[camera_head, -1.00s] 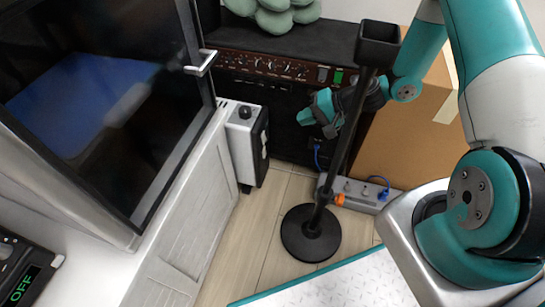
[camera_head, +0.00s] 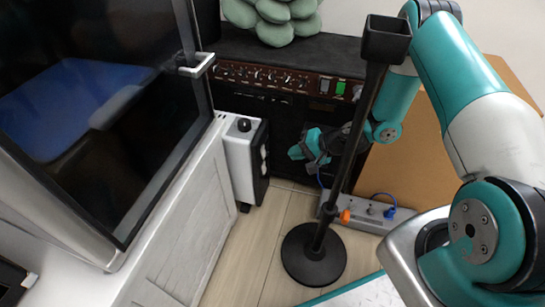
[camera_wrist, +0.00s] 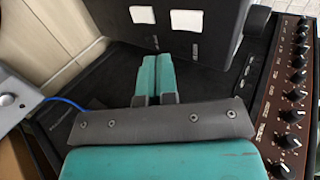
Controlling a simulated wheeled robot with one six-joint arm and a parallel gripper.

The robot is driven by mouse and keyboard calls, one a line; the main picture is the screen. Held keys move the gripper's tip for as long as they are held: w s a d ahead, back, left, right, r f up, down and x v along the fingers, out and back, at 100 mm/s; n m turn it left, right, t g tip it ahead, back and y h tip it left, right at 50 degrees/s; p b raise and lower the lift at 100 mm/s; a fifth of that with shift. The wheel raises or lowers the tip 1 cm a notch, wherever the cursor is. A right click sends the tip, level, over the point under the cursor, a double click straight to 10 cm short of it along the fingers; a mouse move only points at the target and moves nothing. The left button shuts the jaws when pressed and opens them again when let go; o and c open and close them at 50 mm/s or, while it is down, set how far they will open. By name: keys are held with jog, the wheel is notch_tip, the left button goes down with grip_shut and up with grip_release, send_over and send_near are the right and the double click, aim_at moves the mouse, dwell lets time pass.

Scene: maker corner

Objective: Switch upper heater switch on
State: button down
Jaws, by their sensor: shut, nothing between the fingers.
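The heater (camera_head: 242,168) is a narrow white and black unit with a dark knob on top, standing on the floor beside the white cabinet. Its dark side carries two white switches, an upper one (camera_head: 263,151) and a lower one (camera_head: 264,168). In the wrist view the heater lies sideways at the top, with the upper switch (camera_wrist: 186,20) right of the lower switch (camera_wrist: 142,15). I cannot tell either switch's on or off state. My gripper (camera_head: 295,152) is shut and empty, right of the heater and apart from it. Its teal fingertips (camera_wrist: 156,58) point toward the switch side.
A black stand (camera_head: 314,253) with a tall pole rises in front of my arm. A black amplifier with a knob panel (camera_head: 270,76) stands behind the gripper. A grey power strip (camera_head: 365,213) and a cardboard box (camera_head: 410,165) are to the right. Open floor lies before the heater.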

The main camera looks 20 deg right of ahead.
aim_at(264, 151)
jog(key=b+x, duration=0.1)
jog(key=x, duration=0.2)
jog(key=b+x, duration=0.1)
jog(key=x, duration=0.2)
jog(key=shift+w+a+r, duration=0.25)
jog(key=shift+a+r, duration=0.05)
jog(key=shift+a, duration=0.1)
jog(key=shift+w+a+b, duration=0.45)
jog(key=shift+a, duration=0.15)
jog(key=shift+w+r+p, duration=0.1)
jog(key=shift+r+p, duration=0.55)
jog(key=shift+r, duration=0.25)
